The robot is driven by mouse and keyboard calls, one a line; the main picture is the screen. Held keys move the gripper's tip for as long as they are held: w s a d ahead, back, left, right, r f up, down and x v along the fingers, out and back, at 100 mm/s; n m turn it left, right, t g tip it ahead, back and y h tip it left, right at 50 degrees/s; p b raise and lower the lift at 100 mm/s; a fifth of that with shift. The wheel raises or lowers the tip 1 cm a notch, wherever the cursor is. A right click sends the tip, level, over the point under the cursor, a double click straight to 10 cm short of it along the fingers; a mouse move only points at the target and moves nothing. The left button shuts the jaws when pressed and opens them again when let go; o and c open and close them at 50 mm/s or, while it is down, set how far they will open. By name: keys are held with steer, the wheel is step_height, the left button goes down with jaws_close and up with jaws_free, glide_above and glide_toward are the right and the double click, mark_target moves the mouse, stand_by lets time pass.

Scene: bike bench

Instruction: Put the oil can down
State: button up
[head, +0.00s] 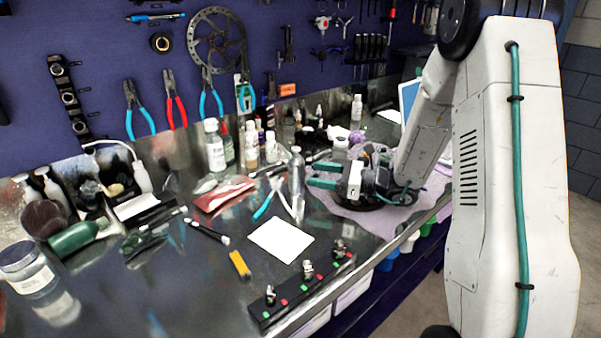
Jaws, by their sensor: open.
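A slim grey metal can with a narrow top, which looks like the oil can (296,172), stands upright on the metal bench (190,265). My gripper (311,174) reaches in from the right with its two teal fingers pointing left. The fingers are apart and nothing shows between them. The can is just to the left of the fingertips; I cannot tell whether a fingertip touches it. The can's base is partly hidden among pliers handles.
Pliers (278,198) lie by the can. A white sheet (281,240) lies in front, with a black strip with knobs (305,285) nearer the edge. White bottles (214,145) stand behind left. A glass jar (27,270) stands at far left. Bare bench shows at left front.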

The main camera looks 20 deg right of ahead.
steer(key=v, duration=0.3)
steer(key=shift+s+d, duration=0.15)
steer(key=shift+d, duration=0.1)
steer(key=shift+s+r, duration=0.15)
steer(key=shift+s, duration=0.05)
steer(key=s+a+r+n+g+h, duration=0.2)
steer(key=s+a+r+n+g, duration=0.2)
steer(key=s+a+n+g, duration=0.3)
steer(key=s+a+r+n+g+h, duration=0.1)
steer(key=s+a+r+n+g, duration=0.3)
steer(key=s+a+n, duration=0.4)
steer(key=s+d+r+n+t+h, duration=0.1)
steer(key=s+d+n+h, duration=0.3)
steer(key=s, duration=0.4)
steer(key=s+d+r+n+h, duration=0.2)
steer(key=s+d+n+h, duration=0.2)
steer(key=s+n+h, duration=0.2)
steer(key=shift+s+d+t+h, duration=0.25)
steer(key=shift+s+t+h, duration=0.15)
steer(key=shift+s+h, duration=0.5)
